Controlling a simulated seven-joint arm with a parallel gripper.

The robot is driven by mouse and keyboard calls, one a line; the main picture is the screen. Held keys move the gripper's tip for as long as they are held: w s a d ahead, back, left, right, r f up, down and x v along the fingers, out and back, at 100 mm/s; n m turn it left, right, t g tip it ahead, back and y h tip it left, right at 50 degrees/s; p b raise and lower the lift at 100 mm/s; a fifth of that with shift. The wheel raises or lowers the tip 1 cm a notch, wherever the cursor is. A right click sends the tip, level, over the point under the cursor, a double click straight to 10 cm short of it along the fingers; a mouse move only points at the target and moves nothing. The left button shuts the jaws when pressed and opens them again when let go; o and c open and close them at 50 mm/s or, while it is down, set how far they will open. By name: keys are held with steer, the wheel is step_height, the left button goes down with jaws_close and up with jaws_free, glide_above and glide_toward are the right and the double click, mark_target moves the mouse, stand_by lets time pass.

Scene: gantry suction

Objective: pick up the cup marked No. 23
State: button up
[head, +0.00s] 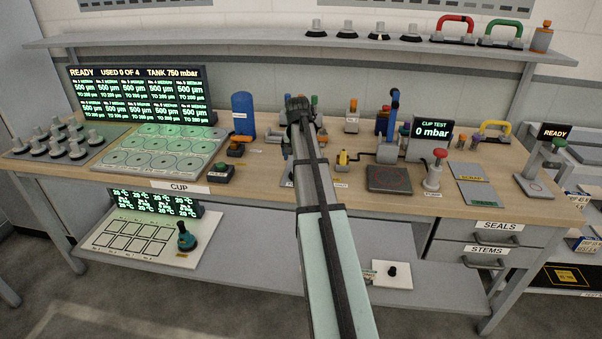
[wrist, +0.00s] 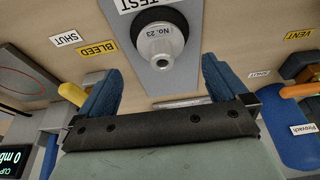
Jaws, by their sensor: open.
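The cup marked No. 23 (wrist: 160,42) shows in the wrist view as a pale grey stem with a hole in its end, set in a dark round lip. It sits on a grey plate (wrist: 190,22) by a label reading TEST. My gripper (wrist: 162,70) is open, its two blue fingers to either side, below the cup in the picture. Nothing is between the fingers, and they appear apart from the cup. In the head view my gripper (head: 300,110) is over the middle of the bench, and my arm hides the cup there.
In the wrist view, a yellow handle (wrist: 73,93) stands at left and a blue cylinder (wrist: 290,140) at right. In the head view, several cups (head: 60,138) stand at the bench's left, with a CUP TEST display (head: 433,138) right of my arm.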

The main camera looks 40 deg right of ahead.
steer(key=shift+x, duration=2.5)
steer(key=shift+w, duration=0.1)
steer(key=shift+c, duration=0.4)
steer(key=c, duration=1.1)
steer(key=shift+r, duration=0.1)
